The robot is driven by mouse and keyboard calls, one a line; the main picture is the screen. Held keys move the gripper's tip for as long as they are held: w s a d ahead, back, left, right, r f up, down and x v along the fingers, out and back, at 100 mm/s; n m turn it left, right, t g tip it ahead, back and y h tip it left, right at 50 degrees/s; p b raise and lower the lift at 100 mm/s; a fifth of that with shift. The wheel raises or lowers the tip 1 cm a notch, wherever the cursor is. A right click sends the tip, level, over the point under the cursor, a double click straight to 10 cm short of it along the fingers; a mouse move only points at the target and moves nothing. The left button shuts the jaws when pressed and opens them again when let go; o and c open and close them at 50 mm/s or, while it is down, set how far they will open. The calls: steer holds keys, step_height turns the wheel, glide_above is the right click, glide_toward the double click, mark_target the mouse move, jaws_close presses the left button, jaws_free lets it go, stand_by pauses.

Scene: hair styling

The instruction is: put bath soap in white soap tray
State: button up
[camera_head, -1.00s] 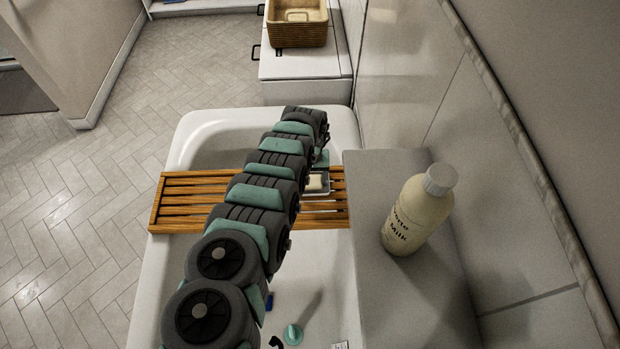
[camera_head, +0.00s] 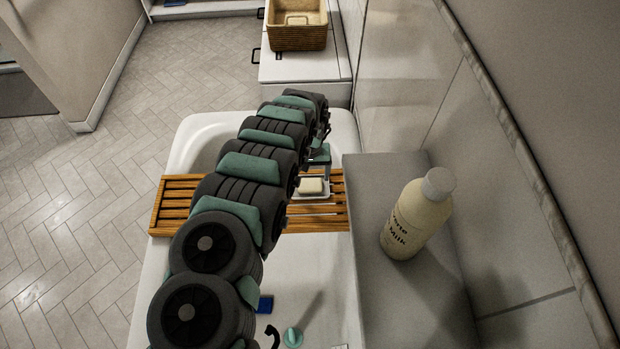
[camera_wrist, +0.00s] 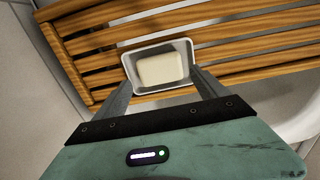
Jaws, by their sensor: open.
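The bath soap (camera_head: 311,186), a cream-coloured bar, lies inside the white soap tray (camera_head: 320,195) on the wooden bath rack. In the wrist view the soap (camera_wrist: 161,70) rests within the tray walls (camera_wrist: 131,63), with the tray's rim around it. My gripper (camera_wrist: 159,84) is open and empty, its two fingers apart on either side of the tray's near end. I cannot tell its exact height above the tray. In the head view my gripper (camera_head: 318,158) is just behind the tray, partly hidden by my arm.
The slatted wooden rack (camera_head: 175,203) spans the white bathtub (camera_head: 165,260). A bottle of milk (camera_head: 417,215) stands on the grey ledge (camera_head: 425,300) at right. A blue item (camera_head: 265,304) and a teal knob (camera_head: 293,337) are at the tub's near end. A wicker basket (camera_head: 298,32) stands far back.

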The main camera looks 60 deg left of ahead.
mark_target(310, 184)
step_height(310, 184, up, 7)
steer(key=b, duration=0.1)
steer(key=shift+r, duration=0.2)
stand_by(0.5)
